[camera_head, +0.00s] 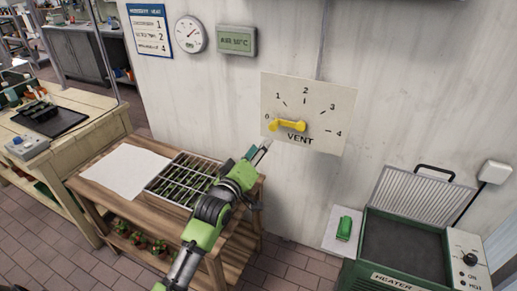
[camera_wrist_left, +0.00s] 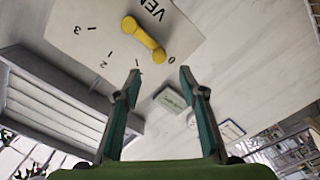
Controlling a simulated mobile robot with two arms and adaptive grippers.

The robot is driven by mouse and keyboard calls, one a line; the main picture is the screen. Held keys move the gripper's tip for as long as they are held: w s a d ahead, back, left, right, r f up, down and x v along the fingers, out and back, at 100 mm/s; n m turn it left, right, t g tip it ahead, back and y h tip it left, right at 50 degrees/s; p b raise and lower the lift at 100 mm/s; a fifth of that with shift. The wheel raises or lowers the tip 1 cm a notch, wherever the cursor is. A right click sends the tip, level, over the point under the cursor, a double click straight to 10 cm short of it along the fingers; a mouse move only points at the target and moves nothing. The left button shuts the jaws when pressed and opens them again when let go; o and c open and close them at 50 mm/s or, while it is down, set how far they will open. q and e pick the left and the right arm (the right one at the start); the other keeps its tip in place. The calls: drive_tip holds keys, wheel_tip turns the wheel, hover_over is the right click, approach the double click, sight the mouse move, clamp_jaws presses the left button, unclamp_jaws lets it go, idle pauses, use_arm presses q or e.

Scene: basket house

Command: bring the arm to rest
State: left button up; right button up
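My left gripper (camera_head: 261,152) is in front of the wall, below and left of the yellow vent lever (camera_head: 287,125), and does not touch it. In the left wrist view my left gripper (camera_wrist_left: 160,72) has its two fingers apart with nothing between them. The lever (camera_wrist_left: 145,39) shows beyond the fingertips there. It sits on the white VENT dial plate (camera_head: 325,105), marked 0 to 4, and its free end is close to the 0. My right gripper is not in view.
A wooden table (camera_head: 90,190) with a seedling tray (camera_head: 181,181) and white sheet (camera_head: 122,171) stands below my left arm. A green heater box (camera_head: 405,245) with its ribbed lid (camera_head: 420,195) raised stands at right. A small green object (camera_head: 344,228) lies beside it.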

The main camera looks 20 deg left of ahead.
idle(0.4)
use_arm(q)
drive_tip(key=s+d+f+m+g, duration=0.1)
drive_tip(key=s+f+m+g, duration=0.2)
drive_tip(key=f, duration=1.3)
drive_tip(key=s+f+m+g, duration=0.1)
drive_tip(key=s+f+g, duration=0.35)
drive_tip(key=f, duration=1.05)
drive_tip(key=s+d+f+m+g, duration=0.1)
drive_tip(key=s+f+m+g, duration=0.2)
drive_tip(key=s+f, duration=1.55)
drive_tip(key=s+f+m+g, duration=0.1)
drive_tip(key=s+f, duration=0.3)
drive_tip(key=s, duration=0.6)
drive_tip(key=s+f+m+g, duration=0.2)
drive_tip(key=s+f, duration=0.3)
drive_tip(key=s, duration=0.6)
drive_tip(key=s+f+m+g, duration=0.1)
drive_tip(key=s+f+g, duration=0.2)
drive_tip(key=s, duration=0.8)
drive_tip(key=shift+s+f+y, duration=0.2)
drive_tip(key=shift+f+y, duration=0.1)
drive_tip(key=shift+f, duration=0.55)
drive_tip(key=shift+a+g, duration=0.1)
drive_tip(key=shift+g, duration=0.15)
